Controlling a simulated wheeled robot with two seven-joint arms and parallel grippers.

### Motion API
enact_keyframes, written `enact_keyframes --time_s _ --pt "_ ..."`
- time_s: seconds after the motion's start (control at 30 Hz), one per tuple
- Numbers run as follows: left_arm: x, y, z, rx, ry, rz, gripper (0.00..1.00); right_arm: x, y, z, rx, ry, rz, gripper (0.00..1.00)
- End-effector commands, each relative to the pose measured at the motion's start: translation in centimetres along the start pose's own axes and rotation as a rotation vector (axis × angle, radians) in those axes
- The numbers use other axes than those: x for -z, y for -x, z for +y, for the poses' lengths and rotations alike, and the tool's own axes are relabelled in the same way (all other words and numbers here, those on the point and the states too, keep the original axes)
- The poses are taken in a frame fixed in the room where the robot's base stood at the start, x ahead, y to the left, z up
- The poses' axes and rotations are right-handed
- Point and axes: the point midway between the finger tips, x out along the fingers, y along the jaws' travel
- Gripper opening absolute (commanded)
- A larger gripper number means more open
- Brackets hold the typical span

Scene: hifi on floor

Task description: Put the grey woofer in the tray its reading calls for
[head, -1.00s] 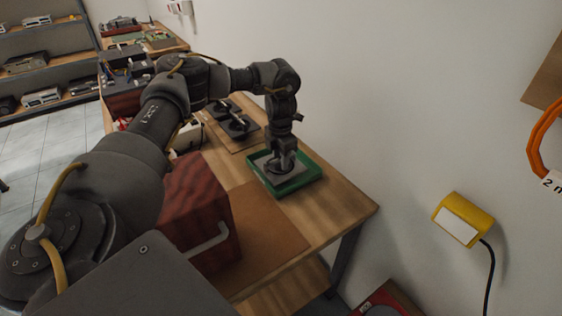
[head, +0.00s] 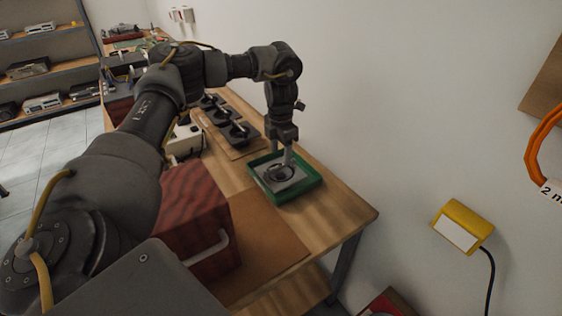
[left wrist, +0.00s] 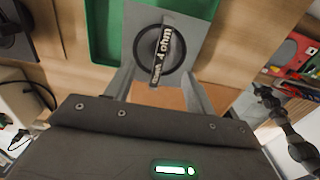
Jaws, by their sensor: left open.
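The grey woofer (head: 292,184), a square grey plate with a dark round cone, lies flat inside the green tray (head: 313,188). In the left wrist view the woofer (left wrist: 190,32) shows a dark strip across its middle with pale lettering ending in "ohm"; I cannot read the figure surely. My left gripper (head: 283,163) points down just above the woofer, open, its fingers apart. In the left wrist view the fingers of my left gripper (left wrist: 158,88) stand on either side below the cone. My right gripper is not in view.
A dark red box with a pale handle (head: 200,207) stands at the bench's near side. Several dark speakers on a board (head: 238,131) and a pale instrument (head: 185,141) lie farther back. The bench's right end (head: 345,207) is bare. A yellow lamp (head: 464,222) hangs on the wall.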

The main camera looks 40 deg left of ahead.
Motion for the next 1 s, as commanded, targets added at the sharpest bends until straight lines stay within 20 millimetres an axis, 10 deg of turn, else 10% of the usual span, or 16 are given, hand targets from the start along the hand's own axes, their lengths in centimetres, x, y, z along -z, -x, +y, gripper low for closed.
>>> enact_keyframes --time_s 0.3,1.0 --pt "0.0 5.2 0.0 -0.001 0.000 0.000 0.55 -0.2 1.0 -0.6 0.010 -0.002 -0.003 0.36" --pt "0.0 5.9 0.0 0.000 0.001 0.001 0.55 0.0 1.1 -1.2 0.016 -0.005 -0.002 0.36"
